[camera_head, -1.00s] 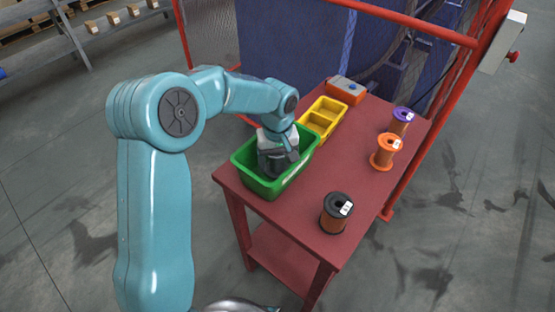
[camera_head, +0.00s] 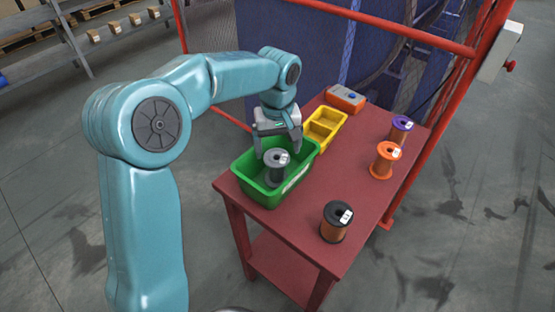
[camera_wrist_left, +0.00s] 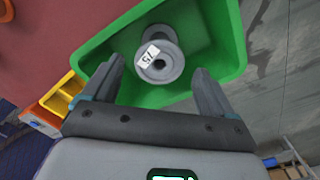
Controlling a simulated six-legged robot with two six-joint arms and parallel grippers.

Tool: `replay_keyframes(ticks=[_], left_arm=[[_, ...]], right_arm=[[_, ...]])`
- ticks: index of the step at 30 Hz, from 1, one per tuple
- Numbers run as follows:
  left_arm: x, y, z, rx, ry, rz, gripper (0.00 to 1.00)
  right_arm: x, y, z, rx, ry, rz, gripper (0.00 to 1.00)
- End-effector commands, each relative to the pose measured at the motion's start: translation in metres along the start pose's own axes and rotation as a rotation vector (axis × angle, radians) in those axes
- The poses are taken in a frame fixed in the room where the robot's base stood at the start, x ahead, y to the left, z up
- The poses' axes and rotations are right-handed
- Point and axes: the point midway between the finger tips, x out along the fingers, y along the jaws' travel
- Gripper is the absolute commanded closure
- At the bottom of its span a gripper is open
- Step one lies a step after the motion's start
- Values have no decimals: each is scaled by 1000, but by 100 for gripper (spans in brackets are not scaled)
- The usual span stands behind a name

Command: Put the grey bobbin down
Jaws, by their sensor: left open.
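The grey bobbin (camera_head: 276,167) stands upright in the green bin (camera_head: 240,183) on the red table. It also shows in the left wrist view (camera_wrist_left: 160,56), with a white label on its top flange. My left gripper (camera_head: 277,146) is open and empty just above and behind the bobbin, apart from it. In the left wrist view its two fingers (camera_wrist_left: 157,82) are spread wide, with the bobbin beyond their tips. My right gripper is not in view.
A yellow divided tray (camera_head: 324,127) and an orange box (camera_head: 346,98) stand behind the bin. An orange bobbin (camera_head: 384,160), a purple bobbin (camera_head: 400,129) and a black-flanged bobbin (camera_head: 335,222) stand to the right. The middle of the red table (camera_head: 335,180) is clear.

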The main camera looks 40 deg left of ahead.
Motion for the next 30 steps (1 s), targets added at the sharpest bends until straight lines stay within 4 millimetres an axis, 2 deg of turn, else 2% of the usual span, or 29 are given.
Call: replay_keyframes(ticks=[3,7,23,26,30], left_arm=[[-19,0,0,-1,1,1,14],[-28,0,0,-1,0,1,14],[-29,0,0,0,-1,-1,14],[-38,0,0,0,-1,0,14],[-68,0,0,0,-1,0,14]], right_arm=[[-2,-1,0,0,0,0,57],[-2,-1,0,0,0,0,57],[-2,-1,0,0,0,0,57],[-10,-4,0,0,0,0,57],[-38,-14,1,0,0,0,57]])
